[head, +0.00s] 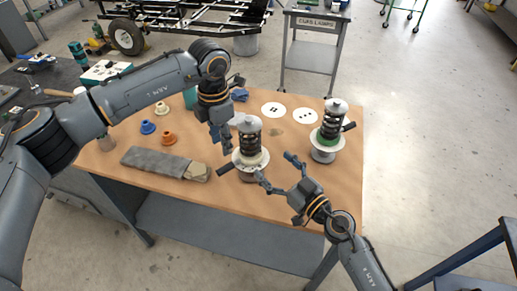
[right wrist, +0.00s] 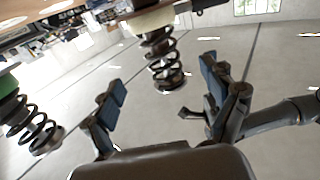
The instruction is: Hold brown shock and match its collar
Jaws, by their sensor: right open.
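Two coil-spring shocks stand upright in pale round bases on the bench. The nearer shock (head: 249,138) has a cream or tan ring (head: 250,158) at its foot; I cannot tell which shock is the brown one. The other shock (head: 331,120) at right has a green ring (head: 326,140). My left gripper (head: 223,146) points down just left of the nearer shock; its opening is unclear. My right gripper (head: 275,172) is open and empty, right of the nearer shock's base. The right wrist view shows its spread fingers (right wrist: 163,88) and the nearer spring (right wrist: 162,60), seen inverted.
Loose collars lie at left: blue (head: 148,127), orange (head: 168,138) and a yellowish one (head: 162,108). Two white dotted discs (head: 274,110) lie behind the shocks. Dark handles stick out from the shock bases.

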